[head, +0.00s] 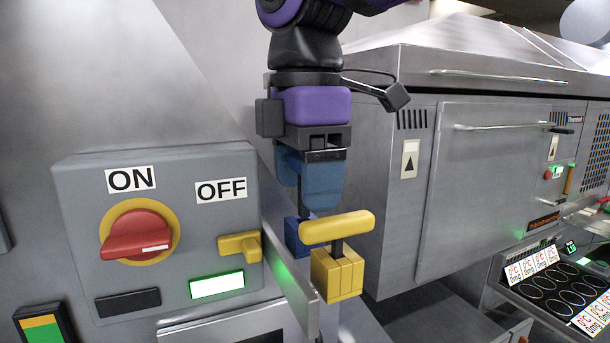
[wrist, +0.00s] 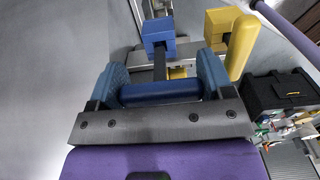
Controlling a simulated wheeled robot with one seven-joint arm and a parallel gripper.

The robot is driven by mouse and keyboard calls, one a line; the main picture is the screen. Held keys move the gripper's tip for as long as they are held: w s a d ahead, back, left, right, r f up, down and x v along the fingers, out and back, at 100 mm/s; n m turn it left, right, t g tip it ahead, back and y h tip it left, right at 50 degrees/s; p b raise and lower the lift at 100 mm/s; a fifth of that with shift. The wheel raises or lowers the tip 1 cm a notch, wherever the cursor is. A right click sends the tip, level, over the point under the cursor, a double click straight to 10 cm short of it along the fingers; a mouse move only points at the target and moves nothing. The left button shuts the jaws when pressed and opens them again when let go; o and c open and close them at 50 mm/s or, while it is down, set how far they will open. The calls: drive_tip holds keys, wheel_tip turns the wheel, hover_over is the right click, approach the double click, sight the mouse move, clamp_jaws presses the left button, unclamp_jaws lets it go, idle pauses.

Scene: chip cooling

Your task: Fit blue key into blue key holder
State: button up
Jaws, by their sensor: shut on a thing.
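My gripper (head: 309,200) has blue fingers and points down. In the wrist view my gripper (wrist: 163,82) is shut on the rounded handle of the blue key (wrist: 160,93). The key's dark shaft runs from the handle to the blue key holder (wrist: 158,32), a blue block. In the head view the holder (head: 297,236) is partly hidden behind a yellow handle, and the shaft meets its top. The key handle is hidden by the fingers in the head view. I cannot tell how deep the shaft sits in the holder.
A yellow key (head: 337,227) stands in a yellow holder (head: 338,275) close in front of the blue one. A grey switch box (head: 80,230) with a red knob (head: 137,235) is at left. A steel oven (head: 470,190) is at right.

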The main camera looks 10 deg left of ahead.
drive_tip(key=shift+f, duration=0.6)
drive_tip(key=o, duration=0.9)
drive_tip(key=shift+o, duration=0.2)
wheel_tip(320, 180, up, 11)
drive_tip(key=shift+f, duration=0.1)
